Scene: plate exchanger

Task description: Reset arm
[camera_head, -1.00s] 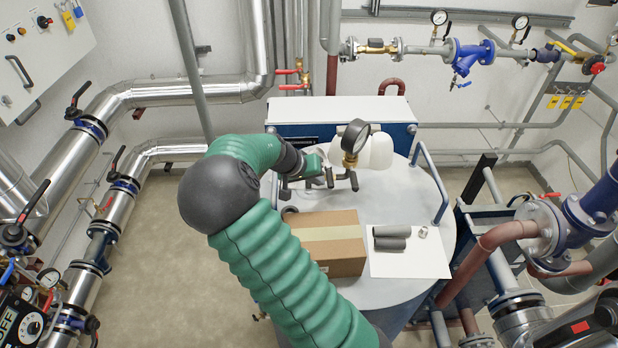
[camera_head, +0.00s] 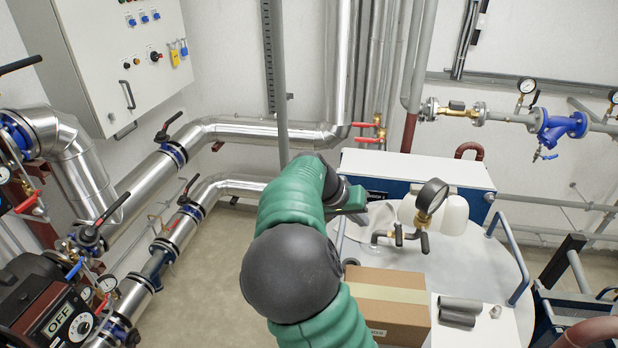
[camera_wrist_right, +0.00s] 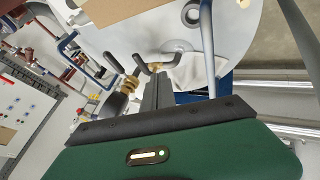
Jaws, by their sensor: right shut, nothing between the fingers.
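My right arm rises from the bottom of the head view and bends over the tank. My right gripper (camera_head: 354,200) is left of the pressure gauge (camera_head: 431,197) and its dark-handled fittings (camera_head: 400,236). In the right wrist view, the gripper's dark fingers (camera_wrist_right: 157,90) are together and empty. They point toward the fittings (camera_wrist_right: 146,66), which appear just beyond the tips; contact cannot be judged. In the head view the fingertips are hard to make out. My left gripper is in neither view.
On the round tank (camera_head: 508,262) are a cardboard box (camera_head: 385,300), a white sheet (camera_head: 478,334) with grey cylinders (camera_head: 460,308), and a white container (camera_head: 454,215). Silver pipes (camera_head: 235,131) run along the left wall. A control cabinet (camera_head: 105,60) hangs at upper left. Floor shows between the pipes and tank.

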